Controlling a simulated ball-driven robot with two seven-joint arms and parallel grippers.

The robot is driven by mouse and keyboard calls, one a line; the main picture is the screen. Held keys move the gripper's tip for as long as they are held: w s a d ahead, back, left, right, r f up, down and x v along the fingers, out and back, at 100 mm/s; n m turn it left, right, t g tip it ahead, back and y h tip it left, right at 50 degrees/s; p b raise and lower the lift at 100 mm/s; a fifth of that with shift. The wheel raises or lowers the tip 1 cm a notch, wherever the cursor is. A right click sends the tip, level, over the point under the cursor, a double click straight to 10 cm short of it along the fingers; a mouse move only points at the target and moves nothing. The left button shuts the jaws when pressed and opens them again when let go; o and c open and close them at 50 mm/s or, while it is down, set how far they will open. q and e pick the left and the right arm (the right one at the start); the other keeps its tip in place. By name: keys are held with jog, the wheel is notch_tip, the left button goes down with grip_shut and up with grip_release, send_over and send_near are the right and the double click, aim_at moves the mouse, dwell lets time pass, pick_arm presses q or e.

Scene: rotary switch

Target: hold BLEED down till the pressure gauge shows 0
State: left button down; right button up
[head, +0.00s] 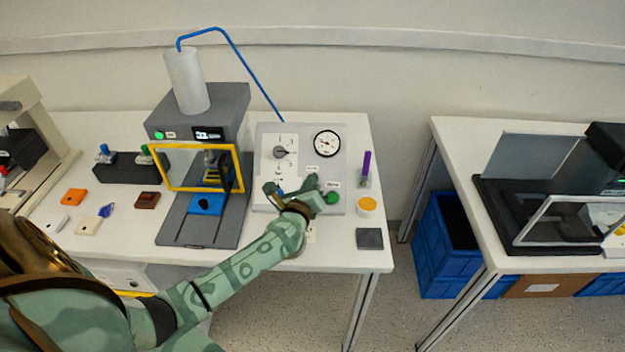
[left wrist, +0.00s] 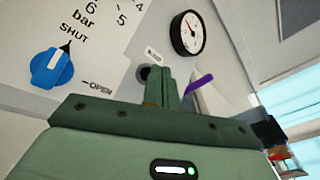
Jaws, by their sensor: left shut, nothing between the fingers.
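The grey control panel (head: 258,170) stands on the bench, with the white round pressure gauge (head: 327,143) at its upper right. In the left wrist view the gauge (left wrist: 188,34) shows a red needle off to the upper left; its value is too small to read. My left gripper (head: 312,181) is shut and empty at the panel's lower middle. In the left wrist view its fingertips (left wrist: 158,72) are in front of the dark round button (left wrist: 144,73) under the BLEED label (left wrist: 154,54). The fingers partly hide the button; I cannot tell whether it is pressed. My right gripper is out of view.
A blue knob (left wrist: 52,68) points to SHUT, left of my fingers. A black selector knob (head: 281,152) is above it. A green button (head: 333,197) is close to the right of my gripper. A grey press (head: 235,105) stands left of the panel, a yellow-lidded jar (head: 366,205) right.

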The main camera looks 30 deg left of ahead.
pick_arm(q)
jog(key=shift+w+a+f+b, duration=0.1)
jog(key=shift+w+f+b, duration=0.1)
jog(key=shift+f+b, duration=0.15)
dwell(0.7)
jog(key=shift+r, duration=0.1)
dwell(2.5)
jog(key=shift+s+d+r+p, duration=0.25)
jog(key=shift+s+r+p, duration=0.2)
jog(key=shift+r+p, duration=0.2)
jog(key=s+r+p, duration=0.1)
jog(key=s+d+r+p, duration=0.1)
jog(key=r+p, duration=0.1)
jog(key=p, duration=0.1)
jog(key=shift+s+d+r, duration=0.35)
jog(key=shift+s+r, duration=0.05)
jog(key=shift+d, duration=0.1)
dwell(0.3)
